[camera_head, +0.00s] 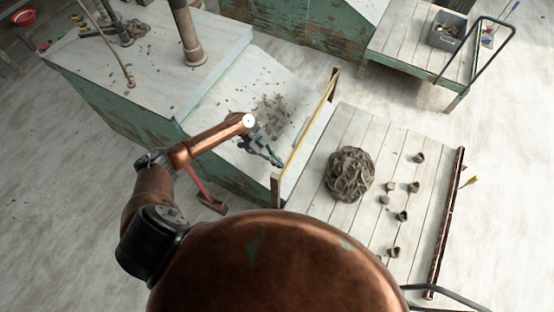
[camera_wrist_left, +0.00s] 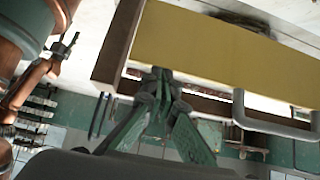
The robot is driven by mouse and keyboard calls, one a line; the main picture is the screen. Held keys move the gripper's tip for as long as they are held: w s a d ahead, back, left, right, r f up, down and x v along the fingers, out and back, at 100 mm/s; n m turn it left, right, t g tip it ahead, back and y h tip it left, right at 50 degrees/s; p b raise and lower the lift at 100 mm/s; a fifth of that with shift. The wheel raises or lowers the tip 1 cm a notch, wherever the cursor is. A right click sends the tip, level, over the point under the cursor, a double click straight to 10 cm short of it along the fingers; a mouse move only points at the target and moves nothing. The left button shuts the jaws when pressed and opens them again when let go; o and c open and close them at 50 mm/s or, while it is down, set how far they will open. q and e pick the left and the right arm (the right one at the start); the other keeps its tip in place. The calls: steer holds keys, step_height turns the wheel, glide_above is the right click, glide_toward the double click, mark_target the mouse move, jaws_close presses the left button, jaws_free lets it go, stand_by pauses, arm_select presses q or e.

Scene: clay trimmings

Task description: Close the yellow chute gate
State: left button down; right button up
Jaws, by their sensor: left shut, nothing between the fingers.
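The yellow chute gate (camera_head: 309,122) shows as a narrow strip between two brown posts at the low end of the pale chute (camera_head: 225,110). In the left wrist view the gate (camera_wrist_left: 205,45) is a broad yellow panel, with a brown post (camera_wrist_left: 118,42) at its left end and a grey bar handle (camera_wrist_left: 265,122) to the right. My left gripper (camera_head: 277,162) is over the chute beside the gate's near end. Its fingertips (camera_wrist_left: 160,74) are shut and empty and overlap the gate's edge in the picture; I cannot tell whether they touch. My right gripper is out of view.
Clay trimmings (camera_head: 274,108) lie on the chute. Beyond the gate, a plank-topped cart (camera_head: 340,120) carries a large clay lump (camera_head: 350,174) and several small clay pieces. A side table (camera_head: 405,45) with a grey bin (camera_head: 447,31) stands at the back right.

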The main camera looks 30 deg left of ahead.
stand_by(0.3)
arm_select(q)
step_height(320, 180, down, 12)
steer(key=b, duration=1)
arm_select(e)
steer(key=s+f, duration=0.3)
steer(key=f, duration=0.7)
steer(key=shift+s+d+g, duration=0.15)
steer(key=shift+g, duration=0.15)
arm_select(q)
steer(key=d+r+p+v, duration=0.2)
steer(key=v, duration=1.1)
steer(key=shift+p, duration=0.4)
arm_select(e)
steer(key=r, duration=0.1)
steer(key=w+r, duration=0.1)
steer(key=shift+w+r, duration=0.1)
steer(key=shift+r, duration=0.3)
arm_select(q)
steer(key=shift+s+f, duration=0.1)
